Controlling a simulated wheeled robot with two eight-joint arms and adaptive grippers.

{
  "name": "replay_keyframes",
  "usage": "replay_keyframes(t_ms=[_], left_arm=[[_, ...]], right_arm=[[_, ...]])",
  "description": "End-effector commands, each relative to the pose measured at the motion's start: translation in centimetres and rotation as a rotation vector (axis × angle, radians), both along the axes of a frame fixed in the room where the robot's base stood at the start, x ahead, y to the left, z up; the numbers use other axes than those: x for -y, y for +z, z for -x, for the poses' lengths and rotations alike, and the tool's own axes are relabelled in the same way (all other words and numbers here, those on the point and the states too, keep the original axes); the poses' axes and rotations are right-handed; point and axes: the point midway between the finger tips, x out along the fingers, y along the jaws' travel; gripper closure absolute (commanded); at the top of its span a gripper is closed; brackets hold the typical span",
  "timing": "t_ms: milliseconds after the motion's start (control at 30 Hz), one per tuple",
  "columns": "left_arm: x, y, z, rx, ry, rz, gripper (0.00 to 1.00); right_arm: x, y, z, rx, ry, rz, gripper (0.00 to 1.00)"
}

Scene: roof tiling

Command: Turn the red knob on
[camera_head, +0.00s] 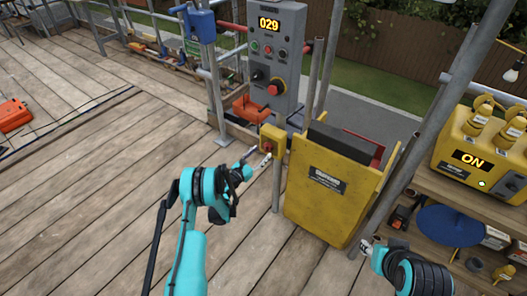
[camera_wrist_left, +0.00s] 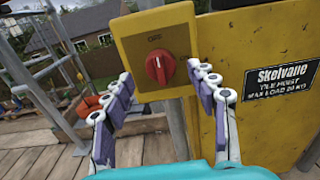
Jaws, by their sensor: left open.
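The box (camera_head: 272,136) also shows in the head view, on a post left of the yellow hoist. My left gripper (camera_head: 256,161) is open in front of the box. In the left wrist view its fingers (camera_wrist_left: 160,78) lie left and right of the knob, with visible gaps on both sides. My right gripper (camera_head: 366,246) is low at the right; its fingers are too small to read.
The yellow tile hoist (camera_head: 324,198) stands right beside the box. A grey control panel (camera_head: 273,55) reads "029" behind it. A yellow power unit (camera_head: 483,150) reading "ON" is at the right, above wooden shelves. Scaffold poles stand nearby; the plank floor (camera_head: 90,185) at left is mostly clear.

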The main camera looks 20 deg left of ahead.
Motion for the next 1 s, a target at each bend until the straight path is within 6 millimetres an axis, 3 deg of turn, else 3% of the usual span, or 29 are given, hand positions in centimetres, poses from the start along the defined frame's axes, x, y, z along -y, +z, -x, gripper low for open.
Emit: replay_keyframes(t_ms=[200,567,767,1000], left_arm=[[1.0,-0.2,-2.8,0.0,-0.001,-0.002,0.42],[1.2,0.0,-3.5,0.0,0.001,-0.002,0.42],[1.2,0.0,-3.5,0.0,0.001,-0.002,0.91],[1.2,0.0,-3.4,0.002,0.001,-0.01,0.91]], right_arm=[[0.0,-1.1,0.0,0.0,0.0,0.0,0.6],[0.0,-1.2,0.0,0.0,0.0,0.0,0.6],[0.0,-1.2,0.0,0.0,0.0,0.0,0.6],[0.0,-1.2,0.0,0.0,0.0,0.0,0.6]])
